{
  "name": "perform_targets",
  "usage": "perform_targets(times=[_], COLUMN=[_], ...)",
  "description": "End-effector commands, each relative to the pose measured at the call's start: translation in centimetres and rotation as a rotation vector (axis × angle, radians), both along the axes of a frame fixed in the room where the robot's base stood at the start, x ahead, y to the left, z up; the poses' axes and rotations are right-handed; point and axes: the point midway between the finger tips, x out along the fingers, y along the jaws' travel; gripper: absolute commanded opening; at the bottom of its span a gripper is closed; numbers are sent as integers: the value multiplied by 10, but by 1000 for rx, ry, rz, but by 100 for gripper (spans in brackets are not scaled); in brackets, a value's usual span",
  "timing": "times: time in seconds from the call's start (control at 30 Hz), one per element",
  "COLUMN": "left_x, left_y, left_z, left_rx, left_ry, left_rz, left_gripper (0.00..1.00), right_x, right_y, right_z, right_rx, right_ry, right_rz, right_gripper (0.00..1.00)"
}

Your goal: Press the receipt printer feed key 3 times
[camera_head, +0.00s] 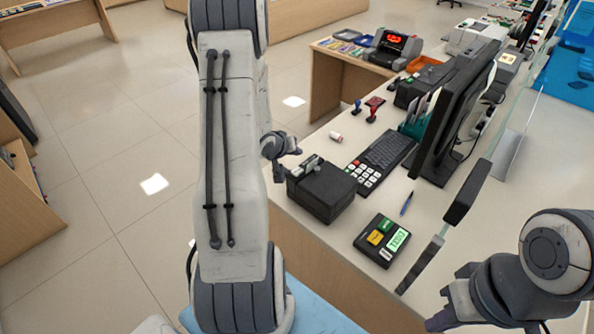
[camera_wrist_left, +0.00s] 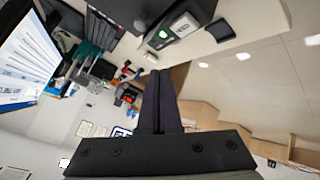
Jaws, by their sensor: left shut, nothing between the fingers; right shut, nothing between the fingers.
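The receipt printer (camera_head: 325,193) is a black box at the counter's near left edge, with a pale piece and small grey-green parts on top. In the left wrist view the printer (camera_wrist_left: 205,22) is at the top, with a small lit green spot beside a white patch. I cannot tell for certain which part is the feed key. My left gripper (camera_head: 291,146) is shut and empty, just beyond the printer's far left corner, apparently apart from it; its closed fingers (camera_wrist_left: 160,75) point toward the printer side. My right gripper (camera_head: 442,318) is shut and empty at the lower right.
A keypad (camera_head: 367,177) with keyboard (camera_head: 391,150) and a monitor (camera_head: 455,110) stand right of the printer. Stamps (camera_head: 372,108) stand farther back. A glass screen edge (camera_head: 425,258) rises at the right.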

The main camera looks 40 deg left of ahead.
Motion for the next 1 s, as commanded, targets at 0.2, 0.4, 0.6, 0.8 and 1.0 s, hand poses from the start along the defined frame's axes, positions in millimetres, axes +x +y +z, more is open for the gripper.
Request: perform_targets(times=[0.2, 0.4, 0.6, 0.8, 1.0], left_x=[0, 0, 0, 0, 0], left_y=[0, 0, 0, 0, 0], left_z=[7, 13, 18, 24, 30], left_rx=[329, 665, 1001, 1338, 1672], left_ry=[41, 83, 125, 166, 207], left_rz=[-322, -652, -980, -1309, -1636], left_gripper=[0, 0, 0, 0, 0], right_x=[0, 0, 0, 0, 0], right_y=[0, 0, 0, 0, 0], right_z=[4, 6, 9, 12, 14], right_rx=[0, 0, 0, 0, 0], right_ry=[0, 0, 0, 0, 0], right_rz=[0, -1, -1, -1, -2], right_gripper=[0, 0, 0, 0, 0])
